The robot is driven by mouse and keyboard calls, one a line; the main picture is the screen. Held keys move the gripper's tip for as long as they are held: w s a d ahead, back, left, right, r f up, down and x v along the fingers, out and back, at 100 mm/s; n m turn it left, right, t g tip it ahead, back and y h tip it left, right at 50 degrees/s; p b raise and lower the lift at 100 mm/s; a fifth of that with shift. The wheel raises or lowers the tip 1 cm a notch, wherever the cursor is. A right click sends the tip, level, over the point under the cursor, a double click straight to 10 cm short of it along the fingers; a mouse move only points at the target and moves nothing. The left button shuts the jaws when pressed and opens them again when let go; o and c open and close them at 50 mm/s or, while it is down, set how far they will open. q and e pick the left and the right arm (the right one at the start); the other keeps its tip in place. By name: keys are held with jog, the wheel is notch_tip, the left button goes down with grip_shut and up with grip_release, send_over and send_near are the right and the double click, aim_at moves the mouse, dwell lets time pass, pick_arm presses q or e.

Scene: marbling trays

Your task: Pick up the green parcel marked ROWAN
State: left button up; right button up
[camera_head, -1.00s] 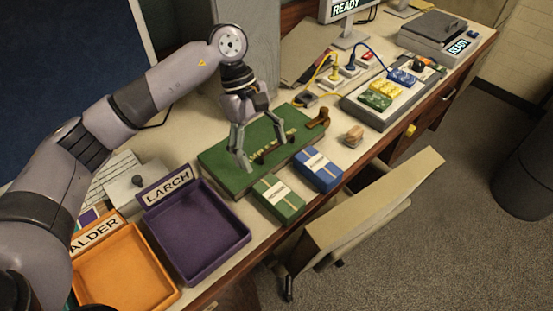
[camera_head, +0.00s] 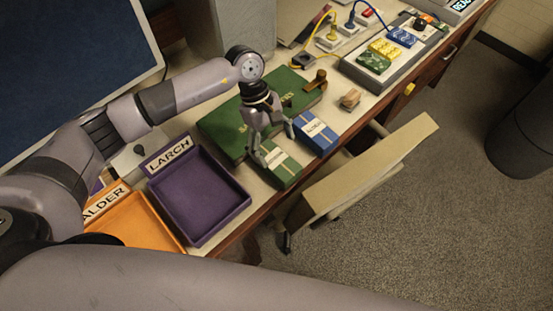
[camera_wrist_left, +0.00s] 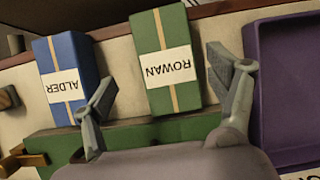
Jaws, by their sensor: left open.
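The green parcel (camera_head: 284,175) lies on the desk beside the large green board, with a pale band and a white label. In the left wrist view the green parcel (camera_wrist_left: 150,38) shows the label ROWAN, and it lies between my spread fingers. My left gripper (camera_head: 273,147) is open and empty above the parcel, with one finger on each side. In the left wrist view my left gripper (camera_wrist_left: 161,72) has a visible gap on both sides of the parcel. I cannot tell its exact height. My right gripper is not in view.
A blue parcel (camera_head: 324,143), labelled ALDER, lies just right of the green one. The green board (camera_head: 222,123) is behind them. The purple LARCH tray (camera_head: 240,205) and orange ALDER tray (camera_head: 165,225) stand left. A chair (camera_head: 360,170) stands at the desk's front edge.

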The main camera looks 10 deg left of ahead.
aim_at(276, 158)
pick_arm(q)
jog(key=shift+s+f+p, duration=0.2)
jog(key=shift+f+p, duration=0.05)
jog(key=shift+p, duration=0.1)
jog(key=x, duration=0.1)
jog(key=p+x, duration=0.2)
jog(key=shift+s+a+f, duration=0.2)
jog(key=shift+f, duration=0.1)
jog(key=shift+d+f, duration=0.1)
jog(key=shift+f, duration=0.4)
jog(key=c, duration=1.5)
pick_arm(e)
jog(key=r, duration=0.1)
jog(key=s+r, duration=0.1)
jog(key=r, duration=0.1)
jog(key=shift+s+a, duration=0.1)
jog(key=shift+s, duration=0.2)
pick_arm(q)
jog(key=shift+r, duration=0.1)
